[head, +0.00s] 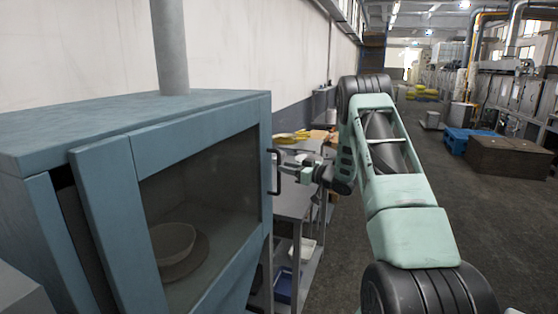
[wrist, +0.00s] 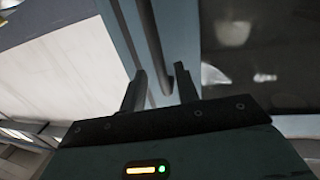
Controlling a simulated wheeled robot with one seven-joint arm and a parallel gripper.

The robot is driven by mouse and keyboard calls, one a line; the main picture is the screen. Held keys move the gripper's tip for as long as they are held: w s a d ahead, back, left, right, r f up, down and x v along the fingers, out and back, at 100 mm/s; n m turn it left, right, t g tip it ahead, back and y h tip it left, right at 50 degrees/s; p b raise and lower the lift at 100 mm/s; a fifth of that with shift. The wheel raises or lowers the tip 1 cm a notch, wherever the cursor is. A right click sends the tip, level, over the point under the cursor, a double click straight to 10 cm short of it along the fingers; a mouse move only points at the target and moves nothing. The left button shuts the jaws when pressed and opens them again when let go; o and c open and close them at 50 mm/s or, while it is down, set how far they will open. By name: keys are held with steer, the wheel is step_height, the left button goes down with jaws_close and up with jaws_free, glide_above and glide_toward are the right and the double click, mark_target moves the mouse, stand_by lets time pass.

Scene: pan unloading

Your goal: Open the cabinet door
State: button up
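The blue cabinet (head: 60,135) stands at the left in the head view. Its door has a dark glass pane (head: 215,185) in a blue frame and a black upright bar handle (head: 276,171) at the right edge. My gripper (head: 284,165) is at this handle. In the wrist view, the handle bar (wrist: 154,45) runs down between the two fingers of my gripper (wrist: 160,78). The fingers stand apart on either side of the bar, with small gaps visible. A dark gap shows near the cabinet's left front edge; I cannot tell whether the door is ajar there.
A pale bowl (head: 172,243) sits on a plate behind the glass. A grey table (head: 292,203) with yellow items stands beyond the cabinet. A blue crate (head: 468,140) and a brown box (head: 508,157) lie far right.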

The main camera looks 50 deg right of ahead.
steer(key=shift+w+a+p, duration=0.2)
steer(key=shift+w+p, duration=0.1)
steer(key=shift+w, duration=0.7)
steer(key=shift+w+a+p, duration=0.2)
steer(key=shift+w+p, duration=0.1)
steer(key=shift+w, duration=0.65)
jaws_close()
